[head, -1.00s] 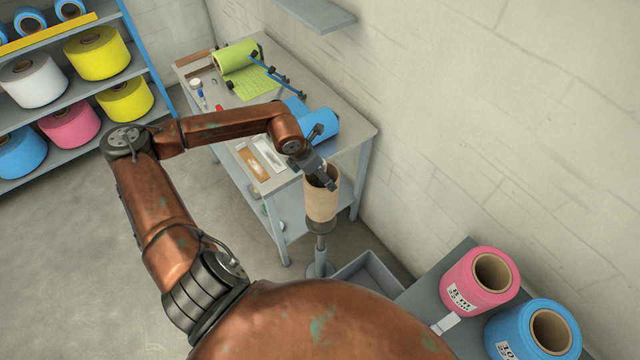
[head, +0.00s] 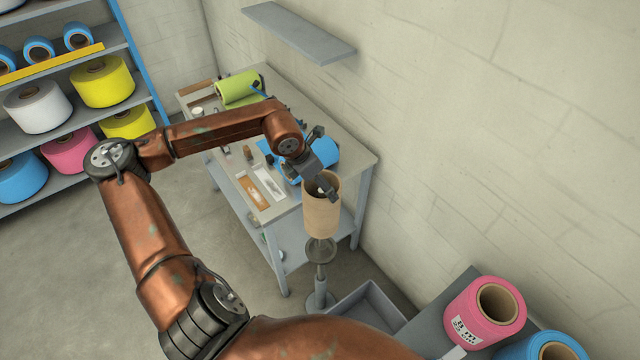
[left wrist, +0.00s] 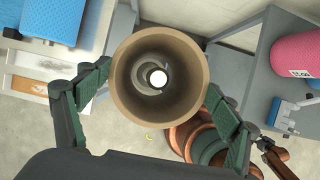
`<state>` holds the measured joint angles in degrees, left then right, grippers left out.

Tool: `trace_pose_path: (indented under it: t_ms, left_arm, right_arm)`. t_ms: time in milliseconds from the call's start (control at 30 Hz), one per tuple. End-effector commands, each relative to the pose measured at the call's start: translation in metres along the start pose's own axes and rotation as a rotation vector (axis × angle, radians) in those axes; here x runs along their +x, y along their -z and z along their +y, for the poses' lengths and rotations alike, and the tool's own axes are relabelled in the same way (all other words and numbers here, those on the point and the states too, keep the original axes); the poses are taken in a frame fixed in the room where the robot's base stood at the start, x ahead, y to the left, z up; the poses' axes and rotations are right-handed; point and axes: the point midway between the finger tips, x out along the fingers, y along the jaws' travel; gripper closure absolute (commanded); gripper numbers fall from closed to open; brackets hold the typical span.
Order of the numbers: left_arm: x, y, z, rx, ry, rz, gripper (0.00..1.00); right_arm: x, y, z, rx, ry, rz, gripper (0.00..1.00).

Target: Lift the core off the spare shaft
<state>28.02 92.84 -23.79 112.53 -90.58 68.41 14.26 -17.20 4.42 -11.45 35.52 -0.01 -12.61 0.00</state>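The core, a brown cardboard tube (head: 322,214), stands upright above the spare shaft's round flange (head: 320,251), with a gap below it. The shaft's stand (head: 319,290) is under it. My left gripper (head: 326,188) is at the core's upper end. In the left wrist view, the fingers of my left gripper (left wrist: 160,78) press on opposite outer sides of the core (left wrist: 122,96). I look down through its bore at a bright round spot. The shaft's upper part is hidden in the head view.
A grey table (head: 358,160) with a blue roll and a green roll stands behind the core, close to the wall. A grey bin (head: 370,305) is at the stand's foot. Pink (head: 485,312) and blue (head: 545,346) rolls sit at lower right. A shelf of rolls is at left.

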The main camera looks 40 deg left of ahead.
Motion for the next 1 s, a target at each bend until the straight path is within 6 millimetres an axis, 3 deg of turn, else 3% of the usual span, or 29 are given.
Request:
trace_pose_path:
  t_ms: [333, 467, 1000]
  left_arm:
    - [-0.001, -0.001, 0.000, 0.000, -0.001, -0.002, 0.39]
    - [-0.004, -0.003, 0.000, 0.000, -0.001, -0.003, 0.39]
    - [-0.051, -0.022, 0.000, 0.000, -0.002, -0.003, 0.39]
  right_arm:
    - [0.000, 0.000, 0.002, -0.001, -0.002, 0.000, 0.60]
    - [-0.003, 0.000, 0.003, -0.001, -0.003, 0.000, 0.60]
    - [-0.025, 0.004, 0.005, -0.002, -0.004, 0.003, 0.60]
